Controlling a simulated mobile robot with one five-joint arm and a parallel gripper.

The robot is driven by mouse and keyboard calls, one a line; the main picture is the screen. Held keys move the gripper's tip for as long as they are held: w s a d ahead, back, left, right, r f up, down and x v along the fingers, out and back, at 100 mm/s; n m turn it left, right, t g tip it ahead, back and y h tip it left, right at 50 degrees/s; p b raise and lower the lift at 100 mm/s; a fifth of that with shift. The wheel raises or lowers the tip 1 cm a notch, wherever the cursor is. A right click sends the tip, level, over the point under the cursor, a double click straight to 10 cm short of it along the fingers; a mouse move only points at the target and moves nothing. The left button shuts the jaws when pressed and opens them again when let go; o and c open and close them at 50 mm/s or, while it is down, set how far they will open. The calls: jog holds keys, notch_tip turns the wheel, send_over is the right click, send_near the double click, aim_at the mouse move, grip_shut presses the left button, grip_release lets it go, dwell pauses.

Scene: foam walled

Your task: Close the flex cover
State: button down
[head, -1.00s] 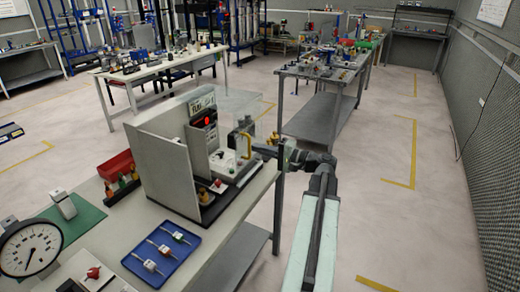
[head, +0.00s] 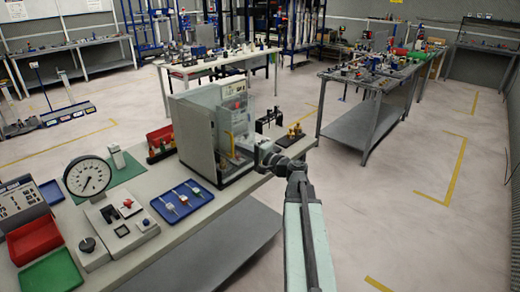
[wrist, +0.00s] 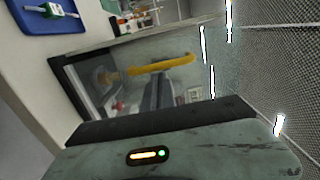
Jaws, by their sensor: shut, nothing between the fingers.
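The flex tester (head: 196,125) is a pale walled box at the back of the near bench. Its clear flex cover (head: 241,118) now stands down across the open front and side; I cannot tell whether it is fully seated. A yellow curved handle (head: 232,145) shows at the tester and also in the wrist view (wrist: 163,66), partly seen through clear plastic. My gripper (head: 262,150) is shut and empty, close beside the cover's right side. Whether it touches the cover is unclear.
A blue tray (head: 163,209) with several small parts, a dial gauge (head: 88,177) and red bins (head: 35,240) occupy the bench left of the tester. A dark stand with brass parts (head: 293,136) sits behind my gripper.

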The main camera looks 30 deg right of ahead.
jog(key=shift+s+a+f, duration=0.1)
jog(key=shift+s+a, duration=0.2)
jog(key=shift+a, duration=0.5)
jog(key=s+d, duration=0.7)
jog(key=s, duration=0.2)
jog(key=shift+s+d, duration=0.2)
